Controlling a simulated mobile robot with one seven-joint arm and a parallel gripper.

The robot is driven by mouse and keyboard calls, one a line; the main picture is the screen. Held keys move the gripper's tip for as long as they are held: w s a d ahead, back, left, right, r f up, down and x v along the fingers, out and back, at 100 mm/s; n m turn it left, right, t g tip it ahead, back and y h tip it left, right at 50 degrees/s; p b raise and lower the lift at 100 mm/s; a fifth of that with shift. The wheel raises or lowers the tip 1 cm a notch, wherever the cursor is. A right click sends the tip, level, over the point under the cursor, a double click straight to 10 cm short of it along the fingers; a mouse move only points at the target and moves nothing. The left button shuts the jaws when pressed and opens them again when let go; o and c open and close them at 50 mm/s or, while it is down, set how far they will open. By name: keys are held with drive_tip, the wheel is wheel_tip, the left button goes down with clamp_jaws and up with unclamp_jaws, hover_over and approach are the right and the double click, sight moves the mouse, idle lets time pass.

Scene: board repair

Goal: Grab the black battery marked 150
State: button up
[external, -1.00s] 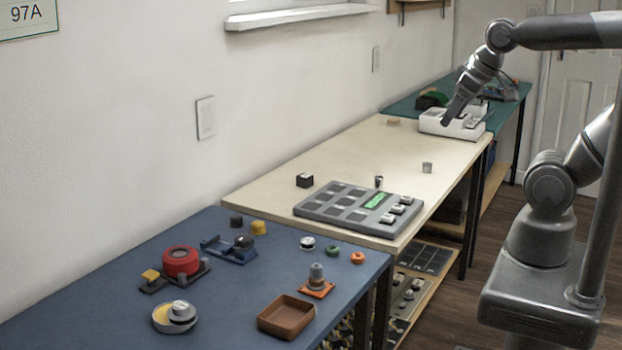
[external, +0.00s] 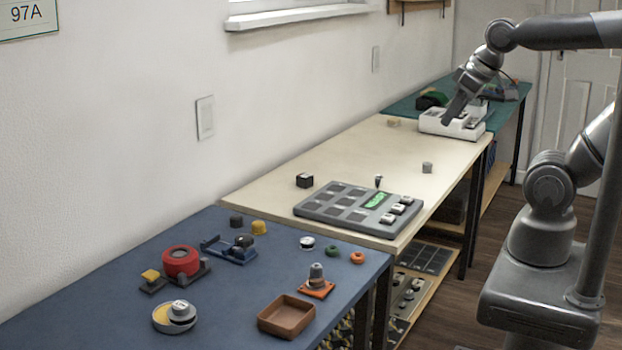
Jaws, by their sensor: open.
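My gripper (external: 447,120) is at the far end of the cream table, at or just above the left part of a white device (external: 432,126) with slots. Its fingers are small and dark in this view, and nothing can be seen held between them. Dark pieces show in the white device, partly hidden by my gripper. A small black block with a light top (external: 305,181) stands on the cream table near the wall, well apart from my gripper. No marking 150 can be read on any piece, so I cannot tell which is the battery named.
A grey panel (external: 318,215) with dark pads and a green display lies at the cream table's near end. A small grey cylinder (external: 427,168) and a tan block (external: 394,122) stand apart. The blue table (external: 225,285) holds several parts and a brown tray (external: 262,322). The cream table's middle is mostly clear.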

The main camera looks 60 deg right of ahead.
drive_tip(key=m+g, duration=0.1)
drive_tip(key=m, duration=0.1)
hover_over(305, 175)
drive_tip(key=s, duration=0.3)
wheel_tip(305, 175, down, 23)
drive_tip(key=shift+h, duration=0.3)
drive_tip(key=x, duration=0.5)
drive_tip(key=shift+s+a+f, duration=0.1)
drive_tip(key=shift+a+f, duration=0.05)
drive_tip(key=shift+f, duration=0.25)
drive_tip(key=x, duration=0.2)
drive_tip(key=s+x, duration=0.1)
drive_tip(key=x, duration=0.1)
drive_tip(key=shift+w+a+f, duration=0.15)
drive_tip(key=shift+f, duration=0.2)
drive_tip(key=shift+w+f, duration=0.2)
drive_tip(key=shift+f, duration=0.2)
